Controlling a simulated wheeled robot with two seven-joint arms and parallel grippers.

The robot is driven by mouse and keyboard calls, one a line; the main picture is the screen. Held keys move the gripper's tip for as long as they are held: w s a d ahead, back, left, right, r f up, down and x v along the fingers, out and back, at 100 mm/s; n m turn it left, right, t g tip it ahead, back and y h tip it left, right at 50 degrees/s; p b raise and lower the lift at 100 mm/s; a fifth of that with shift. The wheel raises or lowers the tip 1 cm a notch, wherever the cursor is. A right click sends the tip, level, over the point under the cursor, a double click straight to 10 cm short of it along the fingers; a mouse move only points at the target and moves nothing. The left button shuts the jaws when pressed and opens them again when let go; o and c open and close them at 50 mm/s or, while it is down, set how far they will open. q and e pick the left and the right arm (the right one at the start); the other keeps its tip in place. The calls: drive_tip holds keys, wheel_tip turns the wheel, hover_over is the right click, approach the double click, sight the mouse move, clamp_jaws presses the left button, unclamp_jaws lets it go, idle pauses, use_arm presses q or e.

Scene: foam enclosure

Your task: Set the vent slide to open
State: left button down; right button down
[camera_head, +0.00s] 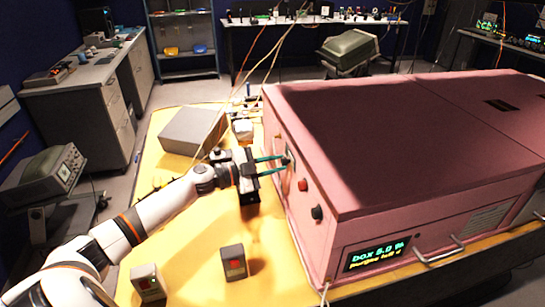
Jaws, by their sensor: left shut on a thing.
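The pink foam enclosure (400,150) fills the right half of the head view. Its left side wall carries the vent slide (290,153), a small dark plate with a knob, mostly hidden by my fingers. My left gripper (285,164) reaches in from the left with its teal fingers against this wall, shut on the slide's knob. The slide's exact position along its track is too small to tell. My right gripper is not in view.
A red button (302,185) and a dark knob (317,213) sit on the same wall, nearer the front. A lit display (376,255) is on the front face. Two small switch boxes (233,262) and a grey box (192,131) stand on the yellow table (195,263).

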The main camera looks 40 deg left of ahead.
use_arm(q)
drive_tip(key=shift+s+d+f, duration=0.15)
drive_tip(key=shift+s+d, duration=0.1)
drive_tip(key=shift+d, duration=0.1)
drive_tip(key=c, duration=1.6)
unclamp_jaws()
drive_tip(key=shift+a, duration=0.1)
drive_tip(key=o, duration=0.3)
drive_tip(key=shift+o, duration=0.3)
drive_tip(key=shift+d, duration=0.2)
drive_tip(key=b+v, duration=0.3)
drive_tip(key=v, duration=0.9)
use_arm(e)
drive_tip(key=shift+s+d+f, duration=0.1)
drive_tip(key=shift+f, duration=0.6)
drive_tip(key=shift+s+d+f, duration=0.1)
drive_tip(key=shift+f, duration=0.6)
